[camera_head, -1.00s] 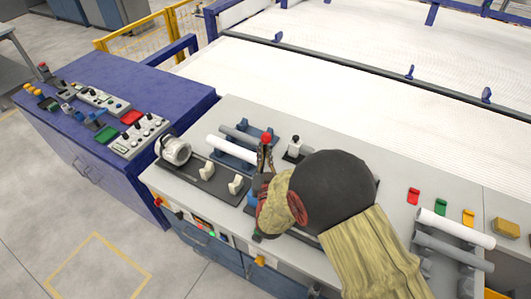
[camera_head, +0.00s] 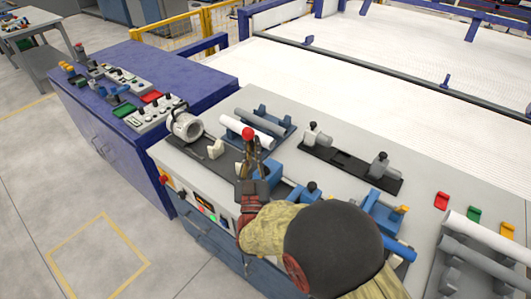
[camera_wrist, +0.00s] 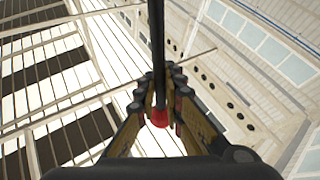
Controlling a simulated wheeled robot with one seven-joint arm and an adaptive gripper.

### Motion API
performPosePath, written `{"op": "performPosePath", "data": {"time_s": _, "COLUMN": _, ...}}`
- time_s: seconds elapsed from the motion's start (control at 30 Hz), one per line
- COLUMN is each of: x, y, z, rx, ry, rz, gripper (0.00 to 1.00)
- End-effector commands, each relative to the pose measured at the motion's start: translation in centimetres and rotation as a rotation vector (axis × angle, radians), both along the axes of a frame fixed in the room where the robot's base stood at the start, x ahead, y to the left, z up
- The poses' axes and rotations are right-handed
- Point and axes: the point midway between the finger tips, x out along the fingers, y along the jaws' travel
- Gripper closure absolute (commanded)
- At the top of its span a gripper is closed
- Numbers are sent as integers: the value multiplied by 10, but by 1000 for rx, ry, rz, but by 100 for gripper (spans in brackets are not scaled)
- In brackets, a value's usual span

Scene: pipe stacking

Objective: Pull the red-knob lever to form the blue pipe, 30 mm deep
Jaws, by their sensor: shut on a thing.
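The red knob (camera_head: 247,133) tops the lever, which stands on the bench by the black plate with white blocks. My gripper (camera_head: 252,165) is at the lever just below the knob, its fingers on both sides of it. In the wrist view my gripper (camera_wrist: 161,100) is shut on the dark lever rod, with the red knob (camera_wrist: 159,118) between the fingers. The blue pipe (camera_head: 398,247) shows at the right of my arm, in a blue fixture (camera_head: 383,213). Its middle is hidden by my arm, so its formed depth cannot be told.
A white pipe and a grey pipe (camera_head: 264,117) lie on a rack behind the lever. A black plate with grey clamps (camera_head: 350,162) is to the right. More pipes (camera_head: 480,240) lie at the far right. A purple cabinet with buttons (camera_head: 140,85) is at the left.

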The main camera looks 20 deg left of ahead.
Motion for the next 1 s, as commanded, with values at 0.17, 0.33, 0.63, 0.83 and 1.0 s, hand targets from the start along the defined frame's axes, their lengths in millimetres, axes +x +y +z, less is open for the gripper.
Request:
{"op": "performPosePath", "data": {"time_s": 0.17, "x": -14, "y": 8, "z": -12, "rx": -27, "ry": -70, "rz": 3, "gripper": 100}}
{"op": "performPosePath", "data": {"time_s": 0.33, "x": -22, "y": 12, "z": -15, "rx": -45, "ry": -115, "rz": 3, "gripper": 100}}
{"op": "performPosePath", "data": {"time_s": 0.63, "x": -27, "y": 14, "z": -16, "rx": -58, "ry": -143, "rz": 4, "gripper": 100}}
{"op": "performPosePath", "data": {"time_s": 0.83, "x": -28, "y": 14, "z": -16, "rx": -59, "ry": -143, "rz": 5, "gripper": 100}}
{"op": "performPosePath", "data": {"time_s": 1.0, "x": -28, "y": 14, "z": -17, "rx": -60, "ry": -142, "rz": 5, "gripper": 88}}
